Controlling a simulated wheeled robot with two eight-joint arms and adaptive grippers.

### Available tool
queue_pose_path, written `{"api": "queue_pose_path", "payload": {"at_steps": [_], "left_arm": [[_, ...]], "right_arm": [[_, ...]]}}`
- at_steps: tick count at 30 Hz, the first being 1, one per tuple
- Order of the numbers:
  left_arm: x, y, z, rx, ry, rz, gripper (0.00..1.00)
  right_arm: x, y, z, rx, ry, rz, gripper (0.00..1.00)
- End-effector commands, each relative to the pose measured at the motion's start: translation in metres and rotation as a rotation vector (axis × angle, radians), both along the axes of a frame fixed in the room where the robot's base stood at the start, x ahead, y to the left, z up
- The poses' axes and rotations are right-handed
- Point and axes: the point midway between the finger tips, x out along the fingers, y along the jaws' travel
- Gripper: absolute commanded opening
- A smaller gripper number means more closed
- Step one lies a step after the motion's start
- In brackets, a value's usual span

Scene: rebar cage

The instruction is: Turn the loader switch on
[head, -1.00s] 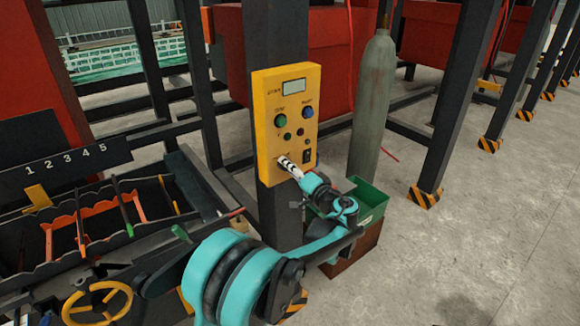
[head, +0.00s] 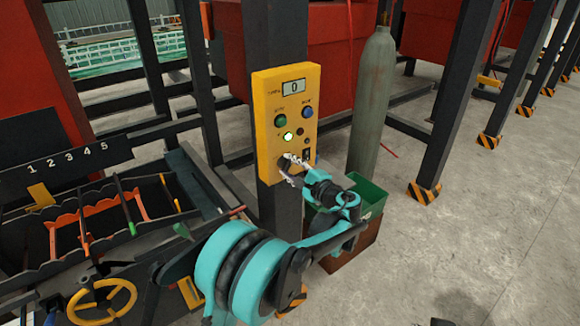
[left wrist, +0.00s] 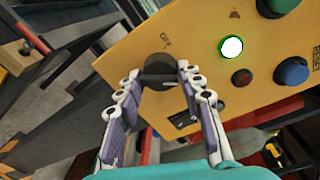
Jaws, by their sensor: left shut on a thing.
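The yellow control box (head: 265,110) is fixed to a dark post. Its display (head: 293,87) reads 0, and a round lamp (head: 288,137) glows white-green; the lamp also shows in the left wrist view (left wrist: 231,47). The loader switch, a black rotary knob (left wrist: 158,66), sits low on the box with "OFF" printed beside it. My left gripper (head: 289,165) is at the knob; in the left wrist view its two fingers (left wrist: 160,80) are closed on the knob's bar, one on each side. The fingers mostly hide the knob in the head view. My right gripper is not in view.
Green (head: 281,121) and blue (head: 307,113) buttons are above the lamp. A black rocker switch (head: 307,154) is right of the knob. A grey gas cylinder (head: 372,95) and a green bin (head: 370,192) stand right of the post. Open floor lies farther right.

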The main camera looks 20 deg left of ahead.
Motion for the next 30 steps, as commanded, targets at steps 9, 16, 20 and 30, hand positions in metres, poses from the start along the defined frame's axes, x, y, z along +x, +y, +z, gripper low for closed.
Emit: {"api": "queue_pose_path", "payload": {"at_steps": [9, 16, 20, 30], "left_arm": [[0.0012, 0.0, 0.0021, 0.109, 0.133, 0.0, 0.08], [0.0015, -0.0001, 0.0022, 0.141, 0.172, -0.001, 0.08], [0.0015, -0.0002, 0.0022, 0.147, 0.18, -0.002, 0.08], [0.0016, -0.0003, 0.0024, 0.148, 0.179, -0.002, 0.39]], "right_arm": [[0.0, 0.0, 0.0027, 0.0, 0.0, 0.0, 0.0], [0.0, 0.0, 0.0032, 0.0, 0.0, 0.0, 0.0], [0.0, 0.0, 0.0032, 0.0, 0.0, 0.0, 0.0], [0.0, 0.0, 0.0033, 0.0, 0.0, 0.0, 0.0]]}}
